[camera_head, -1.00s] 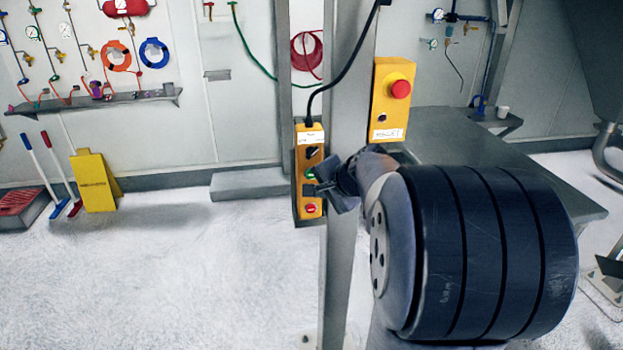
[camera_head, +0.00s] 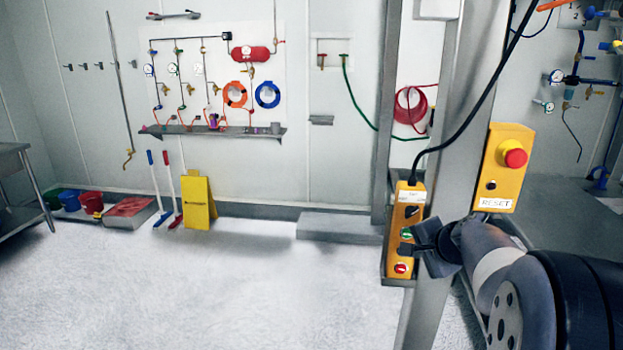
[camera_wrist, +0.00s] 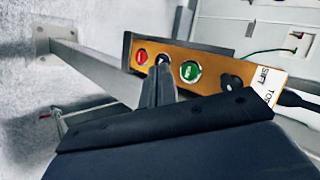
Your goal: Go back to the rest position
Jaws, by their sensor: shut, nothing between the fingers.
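My gripper (camera_head: 407,241) is at the front of the yellow control box (camera_head: 405,202) on the grey post, in the head view. Its closed fingers (camera_wrist: 158,88) show in the wrist view, in front of the box. The box carries a red button (camera_wrist: 141,57), a green button (camera_wrist: 190,70) and a black knob (camera_wrist: 231,81). The fingers overlap the area between red and green, partly hiding a dark part there. I cannot tell whether they touch the box. Nothing is between them.
A yellow reset box (camera_head: 503,168) with a red button is on the grey post (camera_head: 445,150), above my arm. A black cable hangs to the control box. A yellow floor sign (camera_head: 198,202) and low grey step (camera_head: 340,227) stand by the back wall.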

